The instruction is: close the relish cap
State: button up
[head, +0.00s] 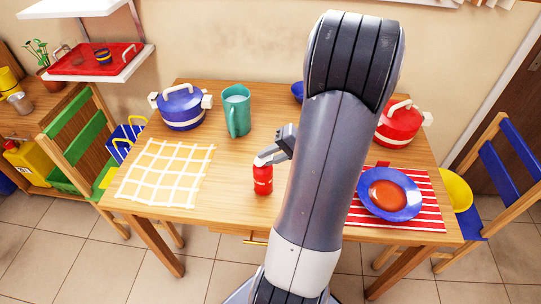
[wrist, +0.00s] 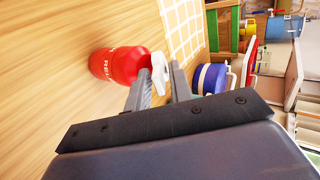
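The red relish bottle (head: 262,181) stands upright near the front edge of the wooden table. Its white cap (head: 264,160) is at the top, right by my gripper (head: 275,152). In the wrist view the bottle (wrist: 120,65) lies sideways in the picture, with lettering on its side. The white cap (wrist: 159,70) shows between the tips of my gripper (wrist: 160,76). The two fingers are apart, and I see no firm grip on the cap. The cap looks tilted up off the bottle, but its hinge is partly hidden by a finger.
A teal mug (head: 236,110) and a blue pot (head: 181,107) stand behind the bottle. A yellow checked cloth (head: 166,172) lies to its left. A blue plate (head: 408,203) on a red striped mat (head: 432,219) and a red pot (head: 399,124) are to the right of my arm.

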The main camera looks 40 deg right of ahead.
jog(key=shift+o, duration=0.9)
